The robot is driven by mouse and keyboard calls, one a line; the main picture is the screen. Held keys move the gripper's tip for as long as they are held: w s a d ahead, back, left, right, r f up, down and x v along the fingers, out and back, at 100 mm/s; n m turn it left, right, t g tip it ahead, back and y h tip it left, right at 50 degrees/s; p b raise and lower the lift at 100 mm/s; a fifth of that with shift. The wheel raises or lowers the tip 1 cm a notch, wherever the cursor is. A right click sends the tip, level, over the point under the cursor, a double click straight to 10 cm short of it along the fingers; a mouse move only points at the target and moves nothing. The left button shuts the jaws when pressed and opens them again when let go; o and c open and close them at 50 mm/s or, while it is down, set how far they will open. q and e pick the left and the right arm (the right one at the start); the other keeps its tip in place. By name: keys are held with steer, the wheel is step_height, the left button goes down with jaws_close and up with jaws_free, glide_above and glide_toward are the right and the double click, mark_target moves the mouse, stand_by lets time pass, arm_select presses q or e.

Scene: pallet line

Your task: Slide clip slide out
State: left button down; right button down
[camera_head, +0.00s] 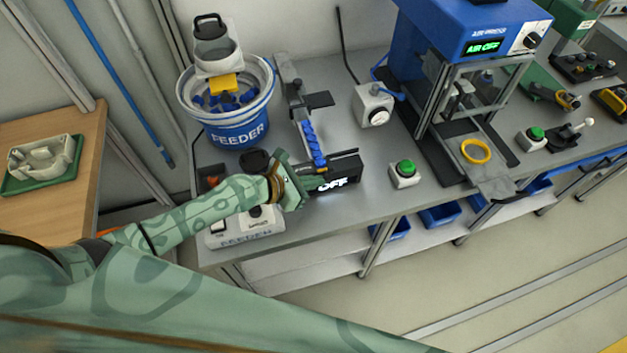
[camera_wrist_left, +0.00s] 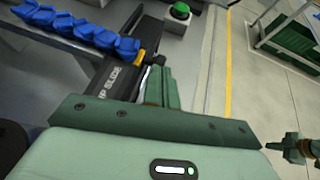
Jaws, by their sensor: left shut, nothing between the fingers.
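The clip slide (camera_head: 345,168) is a black block at the front end of the sloping track, above a lit OFF display. In the left wrist view, its lettered black body (camera_wrist_left: 112,80) lies left of my fingers. A row of blue clips (camera_head: 312,142) leads down to it and also shows in the wrist view (camera_wrist_left: 85,32). A small yellow-orange part (camera_wrist_left: 139,56) sits at the row's end. My left gripper (camera_head: 311,183) is shut and empty beside the slide; its fingers (camera_wrist_left: 160,85) are together near the yellow part. Whether they touch it is unclear.
The blue feeder bowl (camera_head: 238,130) stands behind my left arm, and a white feeder control box (camera_head: 245,228) is in front. A green button (camera_head: 404,168) is right of the slide. The blue air press (camera_head: 470,30) stands farther right. A green jaw-like part (camera_wrist_left: 303,150), possibly my right gripper, shows at the wrist view's edge.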

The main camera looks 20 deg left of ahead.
arm_select(q)
steer(key=w+d+p, duration=0.1)
steer(key=w+d, duration=0.3)
steer(key=d, duration=0.2)
steer(key=shift+w+d, duration=0.2)
steer(key=shift+d, duration=0.15)
steer(key=shift+r+p, duration=0.15)
steer(key=shift+p, duration=0.15)
